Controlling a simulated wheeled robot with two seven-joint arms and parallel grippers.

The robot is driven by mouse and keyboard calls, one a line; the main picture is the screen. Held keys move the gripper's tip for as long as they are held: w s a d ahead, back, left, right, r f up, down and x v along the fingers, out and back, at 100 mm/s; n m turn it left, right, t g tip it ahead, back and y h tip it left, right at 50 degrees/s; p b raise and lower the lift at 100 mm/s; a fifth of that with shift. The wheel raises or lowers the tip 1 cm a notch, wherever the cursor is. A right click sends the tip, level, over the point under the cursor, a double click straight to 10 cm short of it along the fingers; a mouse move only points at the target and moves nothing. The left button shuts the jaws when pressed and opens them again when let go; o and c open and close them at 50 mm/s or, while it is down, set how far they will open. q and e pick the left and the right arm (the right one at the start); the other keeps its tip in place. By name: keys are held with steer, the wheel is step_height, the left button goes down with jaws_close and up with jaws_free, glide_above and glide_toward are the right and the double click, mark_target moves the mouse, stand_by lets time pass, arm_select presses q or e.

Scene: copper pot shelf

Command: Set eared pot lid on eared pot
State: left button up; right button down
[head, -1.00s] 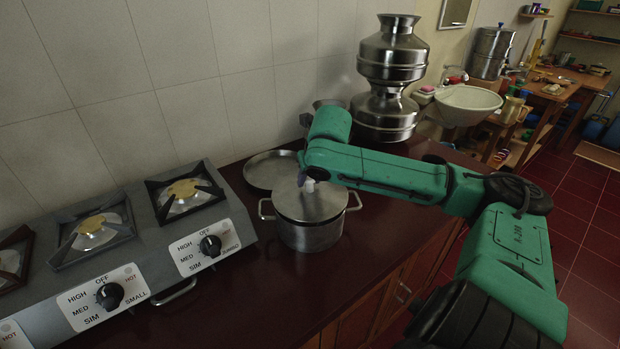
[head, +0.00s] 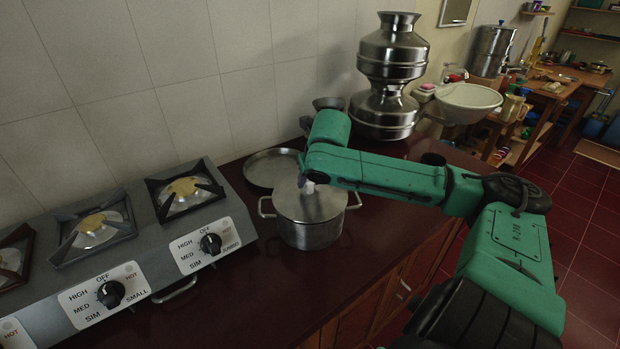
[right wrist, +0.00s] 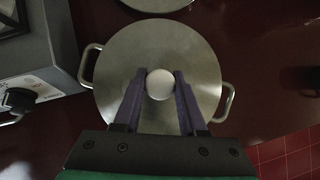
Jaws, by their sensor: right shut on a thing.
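The eared pot (head: 312,234) is a steel pot with two loop handles on the dark red counter. Its handles also show in the right wrist view, one at each side. The eared pot lid (head: 322,206) is a flat steel disc with a pale round knob; it lies level over the pot's mouth, and I see no clear gap between them. In the right wrist view the lid (right wrist: 193,50) covers the pot's opening. My right gripper (right wrist: 160,84) is shut on the lid's knob, one purple finger on each side. My left gripper is not in view.
A grey gas stove (head: 130,250) stands to the left of the pot. A shallow steel pan (head: 262,170) lies just behind the pot. Stacked steel vessels (head: 390,80) stand at the back right. The counter in front of the pot is clear.

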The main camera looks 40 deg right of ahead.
steer(key=shift+r, duration=0.1)
stand_by(0.3)
steer(key=shift+p, duration=0.45)
stand_by(0.4)
steer(key=shift+f+p, duration=0.3)
steer(key=shift+f, duration=0.05)
steer(key=shift+f, duration=0.2)
steer(key=shift+c, duration=1.9)
jaws_free()
steer(key=shift+r, duration=0.1)
